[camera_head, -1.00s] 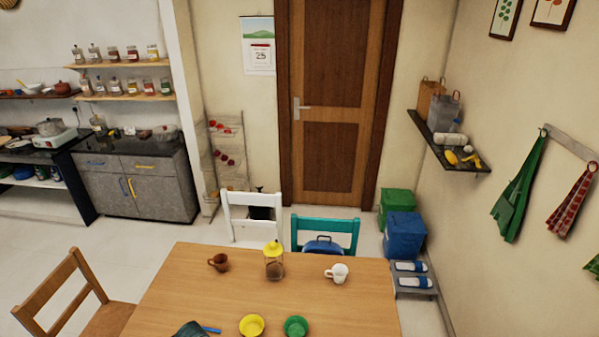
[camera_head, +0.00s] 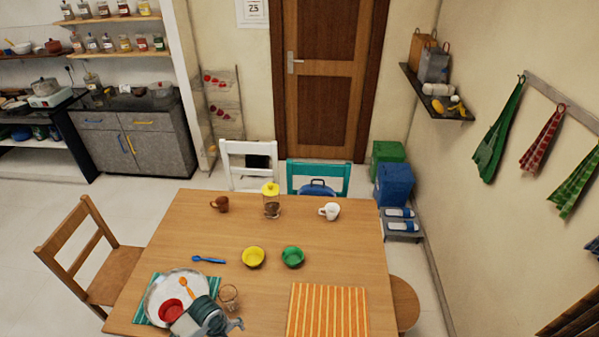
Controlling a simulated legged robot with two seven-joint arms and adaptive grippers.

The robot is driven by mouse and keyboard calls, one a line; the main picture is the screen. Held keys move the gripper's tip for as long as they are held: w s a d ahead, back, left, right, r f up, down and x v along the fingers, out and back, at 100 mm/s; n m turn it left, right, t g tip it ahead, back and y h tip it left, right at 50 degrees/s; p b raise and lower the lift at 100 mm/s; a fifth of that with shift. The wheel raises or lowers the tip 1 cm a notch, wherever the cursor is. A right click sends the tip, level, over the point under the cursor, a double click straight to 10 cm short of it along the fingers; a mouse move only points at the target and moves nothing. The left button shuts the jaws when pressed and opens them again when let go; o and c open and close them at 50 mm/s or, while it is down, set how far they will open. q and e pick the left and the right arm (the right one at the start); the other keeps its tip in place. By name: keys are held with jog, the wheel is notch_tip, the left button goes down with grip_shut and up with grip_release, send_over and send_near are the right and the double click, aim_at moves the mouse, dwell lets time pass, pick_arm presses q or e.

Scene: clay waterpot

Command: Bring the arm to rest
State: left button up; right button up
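My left gripper (camera_head: 207,317) shows at the bottom edge of the head view, left of the middle, as a grey and dark teal shape. It is above the near left part of the wooden table (camera_head: 225,287), in front of a white plate (camera_head: 157,298) and close to a clear glass (camera_head: 229,296). Its fingers are too small and overlapped to tell whether they are open or shut, and I see nothing clearly held. My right gripper is out of view.
The plate holds a red bowl (camera_head: 171,310) and an orange spoon (camera_head: 186,287). Yellow (camera_head: 253,258) and green (camera_head: 293,257) bowls, a brown cup (camera_head: 220,204), a yellow-lidded jar (camera_head: 271,203) and a white mug (camera_head: 330,211) stand farther back. A striped orange mat (camera_head: 327,310) lies right.

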pick_arm(q)
jog(key=s+d+f+m+t+h, duration=0.1)
jog(key=s+d+m+t, duration=0.1)
jog(key=s+d+m, duration=0.5)
jog(key=s+a+r+m+y, duration=0.1)
jog(key=s+a+m, duration=0.15)
jog(key=s, duration=0.25)
jog(key=s+a+m+y, duration=0.1)
jog(key=s+a, duration=0.2)
jog(key=s, duration=0.2)
notch_tip(320, 180, down, 28)
jog(key=s+b, duration=0.2)
jog(key=s+a+f+g, duration=0.1)
jog(key=s+f, duration=0.8)
jog(key=s+a+f+b, duration=0.1)
jog(key=s+a+f, duration=0.1)
jog(key=s+f, duration=0.6)
jog(key=shift+s+a+f+g, duration=0.3)
jog(key=shift+s+f+g, duration=0.05)
jog(key=shift+s+g, duration=0.05)
